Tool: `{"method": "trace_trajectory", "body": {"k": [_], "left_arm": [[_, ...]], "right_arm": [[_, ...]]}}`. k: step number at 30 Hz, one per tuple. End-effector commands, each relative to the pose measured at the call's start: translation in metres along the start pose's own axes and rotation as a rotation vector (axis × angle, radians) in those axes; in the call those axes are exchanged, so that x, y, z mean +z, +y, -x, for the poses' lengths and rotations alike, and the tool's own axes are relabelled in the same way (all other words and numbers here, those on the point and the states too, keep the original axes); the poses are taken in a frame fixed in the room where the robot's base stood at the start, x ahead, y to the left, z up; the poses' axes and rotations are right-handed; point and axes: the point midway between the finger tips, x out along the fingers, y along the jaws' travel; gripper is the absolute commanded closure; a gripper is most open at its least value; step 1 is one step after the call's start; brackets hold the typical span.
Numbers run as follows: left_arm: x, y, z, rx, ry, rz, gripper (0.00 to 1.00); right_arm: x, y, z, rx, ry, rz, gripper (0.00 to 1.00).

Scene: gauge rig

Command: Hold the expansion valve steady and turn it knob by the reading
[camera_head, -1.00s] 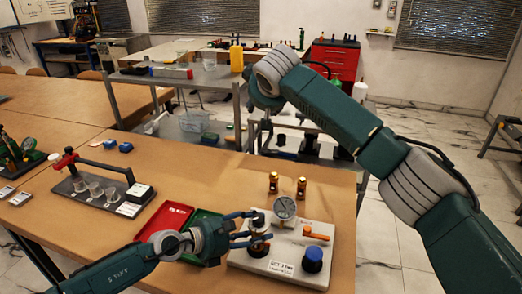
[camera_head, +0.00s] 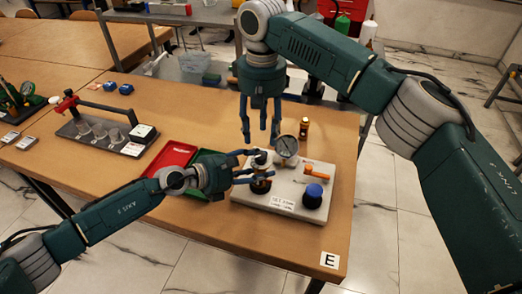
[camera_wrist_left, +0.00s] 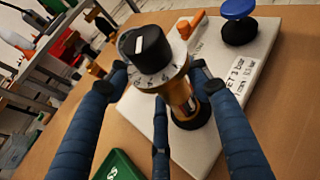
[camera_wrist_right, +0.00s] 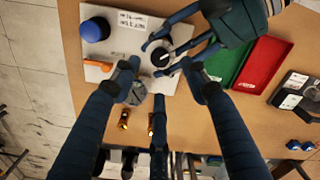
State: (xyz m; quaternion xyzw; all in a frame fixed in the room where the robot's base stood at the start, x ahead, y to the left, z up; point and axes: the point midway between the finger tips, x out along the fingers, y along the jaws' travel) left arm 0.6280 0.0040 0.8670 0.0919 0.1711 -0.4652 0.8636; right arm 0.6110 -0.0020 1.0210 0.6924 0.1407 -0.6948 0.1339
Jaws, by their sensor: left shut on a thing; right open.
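The expansion valve has a brass body (camera_wrist_left: 183,98) and a black knob (camera_wrist_left: 140,45) with a white mark over a numbered ring. It stands on a white base plate (camera_head: 285,207). My left gripper (camera_head: 262,173) comes from the left and is shut around the valve body, below the knob. My right gripper (camera_head: 260,138) points down, open and empty, above the valve. In the right wrist view the knob (camera_wrist_right: 161,57) lies between its spread fingers, apparently untouched. A round gauge (camera_head: 286,146) stands beside the valve. Its reading is too small to tell.
The plate also carries an orange lever (camera_head: 317,171), a blue knob (camera_head: 313,195) and a printed label (camera_head: 283,203). A brass fitting (camera_head: 303,128) stands behind it. Red (camera_head: 168,165) and green (camera_head: 213,160) trays lie to the left.

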Motion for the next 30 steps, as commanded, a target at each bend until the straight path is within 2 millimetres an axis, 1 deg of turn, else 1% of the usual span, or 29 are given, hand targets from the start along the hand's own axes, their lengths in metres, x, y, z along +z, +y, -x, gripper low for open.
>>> {"method": "trace_trajectory", "body": {"k": [1, 6, 9, 12, 16, 24, 26, 27, 29, 30], "left_arm": [[-0.005, -0.001, 0.000, -0.001, 0.008, 0.000, 0.86], [-0.005, -0.001, 0.000, -0.001, 0.008, 0.000, 0.86], [-0.004, -0.001, 0.000, -0.001, 0.007, 0.000, 0.86], [-0.004, -0.001, 0.000, -0.001, 0.007, 0.000, 0.86], [-0.004, 0.000, 0.000, -0.001, 0.007, 0.000, 0.86], [-0.004, 0.000, 0.000, -0.001, 0.007, 0.000, 0.86], [-0.004, 0.000, 0.000, -0.001, 0.007, 0.000, 0.86], [-0.004, 0.000, 0.000, -0.001, 0.007, -0.001, 0.86], [-0.004, 0.000, 0.000, -0.001, 0.007, 0.000, 0.86], [-0.004, 0.000, 0.000, -0.001, 0.007, 0.000, 0.86]], "right_arm": [[0.001, 0.001, -0.012, 0.002, -0.003, -0.001, 0.55], [0.000, 0.001, -0.045, 0.000, -0.001, -0.001, 0.55], [0.000, 0.001, -0.059, 0.001, 0.000, -0.001, 0.55], [0.000, 0.001, -0.069, 0.001, 0.000, -0.001, 0.55], [0.000, 0.001, -0.075, 0.000, 0.001, -0.001, 0.55], [-0.001, 0.001, -0.076, 0.000, 0.002, -0.001, 0.55], [-0.001, 0.001, -0.076, 0.000, 0.002, -0.001, 0.67], [-0.001, 0.001, -0.076, 0.000, 0.002, -0.001, 0.75], [-0.001, 0.001, -0.076, 0.000, 0.002, -0.001, 0.87], [-0.001, 0.001, -0.076, 0.000, 0.002, -0.001, 0.95]]}}
